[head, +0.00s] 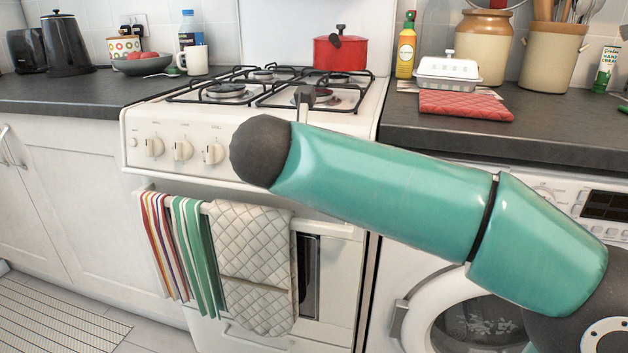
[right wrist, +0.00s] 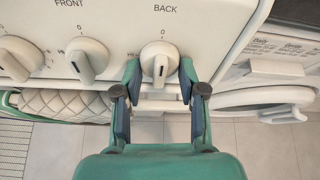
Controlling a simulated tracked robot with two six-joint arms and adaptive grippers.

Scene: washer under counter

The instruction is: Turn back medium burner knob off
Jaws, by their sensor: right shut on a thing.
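In the right wrist view, a round white knob (right wrist: 160,62) sits on the stove panel below the word BACK and a 0 mark. Its raised grip stands about upright under the 0. My right gripper (right wrist: 159,76) has one green and dark finger on each side of this knob and is shut on it. In the head view, my right arm crosses in front of the stove and hides this knob and the gripper. My left gripper is in neither view.
Other knobs, such as the neighbouring one (right wrist: 88,60), sit left on the panel. A quilted oven mitt (head: 252,270) and striped towels (head: 186,240) hang below. A red pot (head: 340,54) stands on the hob. A washer (head: 480,325) is at right.

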